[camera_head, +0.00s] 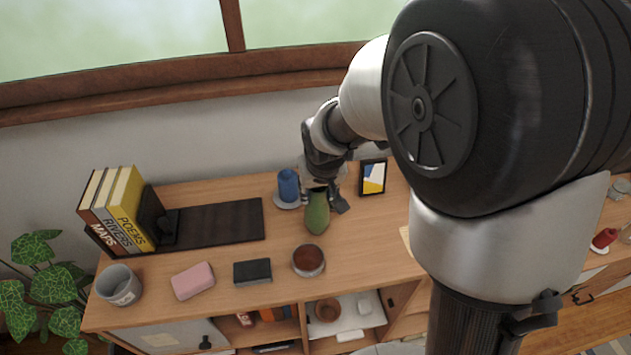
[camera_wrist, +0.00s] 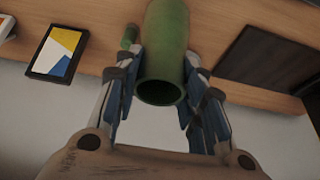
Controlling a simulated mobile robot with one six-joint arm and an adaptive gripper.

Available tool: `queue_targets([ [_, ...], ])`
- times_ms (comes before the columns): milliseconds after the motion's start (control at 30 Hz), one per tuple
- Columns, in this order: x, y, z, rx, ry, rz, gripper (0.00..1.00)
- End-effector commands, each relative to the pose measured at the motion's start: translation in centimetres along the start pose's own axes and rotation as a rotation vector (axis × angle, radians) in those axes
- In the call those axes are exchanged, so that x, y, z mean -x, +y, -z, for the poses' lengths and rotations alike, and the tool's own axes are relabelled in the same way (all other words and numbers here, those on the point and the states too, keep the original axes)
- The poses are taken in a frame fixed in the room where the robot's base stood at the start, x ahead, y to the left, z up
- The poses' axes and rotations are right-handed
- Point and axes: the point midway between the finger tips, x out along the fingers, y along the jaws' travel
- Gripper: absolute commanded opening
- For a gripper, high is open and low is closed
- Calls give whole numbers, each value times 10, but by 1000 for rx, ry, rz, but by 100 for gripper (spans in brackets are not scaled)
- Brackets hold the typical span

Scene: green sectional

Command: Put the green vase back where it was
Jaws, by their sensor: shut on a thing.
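The green vase (camera_head: 317,212) is upright between the fingers of my gripper (camera_head: 325,195) over the sideboard top. In the head view it appears at or just above the wood; I cannot tell if its base touches. In the wrist view the vase (camera_wrist: 165,55) shows its open mouth toward the camera, with the fingers of my gripper (camera_wrist: 160,95) on both sides of it. The gripper is shut on the vase.
On the sideboard (camera_head: 220,252), a blue cup (camera_head: 288,185) stands close left of the vase, a picture frame (camera_head: 372,177) to its right, and a reddish-brown bowl (camera_head: 308,260) in front. A dark mat (camera_head: 220,222), books (camera_head: 118,210), pink block (camera_head: 193,281) and dark box (camera_head: 252,272) are farther left.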

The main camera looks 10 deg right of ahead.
Motion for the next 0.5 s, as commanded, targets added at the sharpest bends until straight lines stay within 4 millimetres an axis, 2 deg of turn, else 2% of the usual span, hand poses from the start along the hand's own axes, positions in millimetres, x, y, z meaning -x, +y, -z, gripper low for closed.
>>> queue_targets([
  [267, -2, 0, 0, 0, 3, 0, 0],
  [300, -3, 0, -2, 0, -1, 0, 38],
  [500, -2, 0, -1, 0, -1, 0, 51],
])
